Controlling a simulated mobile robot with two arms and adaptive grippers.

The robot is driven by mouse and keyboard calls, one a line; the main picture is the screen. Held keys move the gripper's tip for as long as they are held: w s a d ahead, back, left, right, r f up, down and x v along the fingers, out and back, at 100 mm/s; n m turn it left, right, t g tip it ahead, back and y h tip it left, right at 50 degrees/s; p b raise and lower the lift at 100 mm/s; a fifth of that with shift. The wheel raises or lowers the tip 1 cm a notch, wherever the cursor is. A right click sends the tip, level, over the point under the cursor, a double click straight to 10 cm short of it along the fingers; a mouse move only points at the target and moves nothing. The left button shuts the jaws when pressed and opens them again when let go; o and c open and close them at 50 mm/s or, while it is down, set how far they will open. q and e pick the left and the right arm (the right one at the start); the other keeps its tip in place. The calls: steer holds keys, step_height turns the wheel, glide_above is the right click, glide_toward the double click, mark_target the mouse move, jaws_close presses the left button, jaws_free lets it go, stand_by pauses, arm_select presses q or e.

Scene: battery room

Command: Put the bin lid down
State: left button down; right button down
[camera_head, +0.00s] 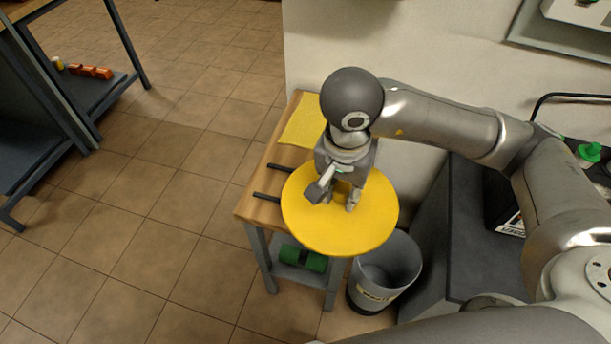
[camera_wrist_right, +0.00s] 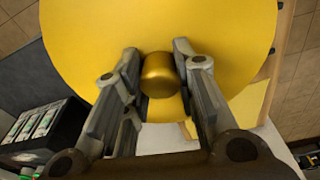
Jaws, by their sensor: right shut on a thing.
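The bin lid (camera_head: 340,228) is a round yellow disc with a gold knob (camera_wrist_right: 159,75) at its middle. My right gripper (camera_head: 341,195) is shut on the knob, with a finger on each side of it in the right wrist view (camera_wrist_right: 160,85). The lid hangs roughly level over the front right part of a small wooden table and partly over the grey bin (camera_head: 393,270). The bin stands on the floor to the right of the table, and its top is open. The gap between lid and table cannot be judged. My left gripper is not in view.
The wooden table (camera_head: 254,205) carries a yellow cloth (camera_head: 300,124) at the back and two dark bars at its left edge. A green object (camera_head: 303,258) lies on its lower shelf. A dark cabinet (camera_head: 440,230) stands right of the bin.

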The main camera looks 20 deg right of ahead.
mark_target(307, 168)
steer(key=shift+s+r, duration=0.15)
steer(key=shift+r, duration=0.25)
steer(key=shift+a+m, duration=0.1)
steer(key=shift+m, duration=0.2)
steer(key=w+f, duration=0.1)
steer(key=w, duration=0.1)
steer(key=w+a+f+p, duration=0.1)
steer(key=w, duration=0.2)
steer(key=w+f, duration=0.1)
steer(key=w, duration=0.2)
steer(key=shift+w+a+f+p, duration=0.1)
steer(key=shift+a+f+p, duration=0.05)
steer(key=shift+f+p, duration=0.25)
steer(key=w+f, duration=0.5)
steer(key=shift+a+f+p, duration=0.25)
steer(key=shift+a+p, duration=0.05)
steer(key=shift+a, duration=0.1)
steer(key=shift+w+f, duration=0.1)
steer(key=shift+f, duration=0.1)
step_height(307, 168, down, 3)
steer(key=shift+w+f+p, duration=0.1)
steer(key=shift+w+p, duration=0.05)
steer(key=shift+p, duration=0.35)
steer(key=shift+f, duration=0.1)
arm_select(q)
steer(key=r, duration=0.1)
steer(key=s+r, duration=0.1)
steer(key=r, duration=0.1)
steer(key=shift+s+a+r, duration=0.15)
